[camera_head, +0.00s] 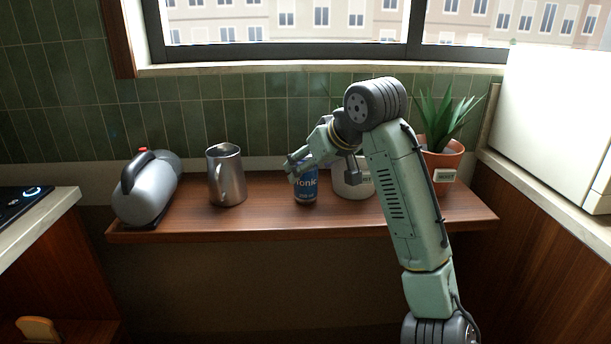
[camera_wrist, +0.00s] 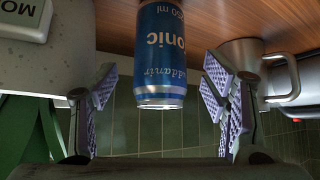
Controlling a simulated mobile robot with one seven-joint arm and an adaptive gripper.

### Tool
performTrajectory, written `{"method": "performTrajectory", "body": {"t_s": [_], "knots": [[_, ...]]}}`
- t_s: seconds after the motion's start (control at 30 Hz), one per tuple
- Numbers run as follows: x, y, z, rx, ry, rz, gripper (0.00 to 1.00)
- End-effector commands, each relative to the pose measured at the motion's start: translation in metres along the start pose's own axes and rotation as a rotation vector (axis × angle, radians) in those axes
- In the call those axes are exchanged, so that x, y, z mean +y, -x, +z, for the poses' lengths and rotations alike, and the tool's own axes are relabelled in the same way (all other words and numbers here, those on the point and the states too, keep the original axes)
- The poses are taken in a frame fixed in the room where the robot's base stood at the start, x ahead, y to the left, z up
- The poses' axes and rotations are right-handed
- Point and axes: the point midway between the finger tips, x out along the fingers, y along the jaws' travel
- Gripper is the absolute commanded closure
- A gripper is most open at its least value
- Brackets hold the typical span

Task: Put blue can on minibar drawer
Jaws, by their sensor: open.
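The blue can (camera_head: 306,189), with white lettering, stands upright on the wooden shelf (camera_head: 270,222). It shows upside down in the wrist view (camera_wrist: 161,55), in the gap between the two purple-padded fingers. My gripper (camera_head: 297,166) is open at the can's upper part and partly covers it in the head view. In the wrist view my gripper (camera_wrist: 160,92) has visible space on both sides of the can, with neither finger seen touching it. I cannot make out a minibar drawer in either view.
A white pot (camera_head: 350,186) stands close right of the can, partly behind my arm. A potted plant (camera_head: 441,165) stands right. A white box (camera_head: 555,120) is at far right. The window wall is behind.

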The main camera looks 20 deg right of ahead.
Motion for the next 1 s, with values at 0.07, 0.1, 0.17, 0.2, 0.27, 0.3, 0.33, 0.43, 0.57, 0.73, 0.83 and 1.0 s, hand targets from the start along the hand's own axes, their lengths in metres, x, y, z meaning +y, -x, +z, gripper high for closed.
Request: {"method": "performTrajectory", "body": {"t_s": [0.07, 0.1, 0.17, 0.2, 0.27, 0.3, 0.33, 0.43, 0.57, 0.73, 0.83, 1.0], "knots": [[0.001, -0.011, -0.003, -0.003, -0.001, 0.0, 0.32], [0.001, -0.018, -0.003, -0.002, -0.001, 0.0, 0.32], [0.001, -0.025, -0.002, -0.001, -0.002, 0.0, 0.32], [0.001, -0.029, -0.002, 0.0, -0.002, 0.0, 0.32], [0.0, -0.033, -0.002, 0.0, -0.001, 0.001, 0.32], [0.0, -0.034, -0.002, 0.0, -0.001, 0.001, 0.32], [0.0, -0.035, -0.002, 0.001, -0.001, 0.001, 0.32], [0.0, -0.035, -0.002, 0.001, -0.001, 0.001, 0.32], [0.0, -0.034, -0.002, 0.001, -0.001, 0.001, 0.36], [0.0, -0.034, -0.002, 0.001, -0.001, 0.0, 0.47], [0.0, -0.034, -0.002, 0.001, -0.001, 0.0, 0.54], [0.0, -0.034, -0.002, 0.001, 0.0, 0.0, 0.66]]}}
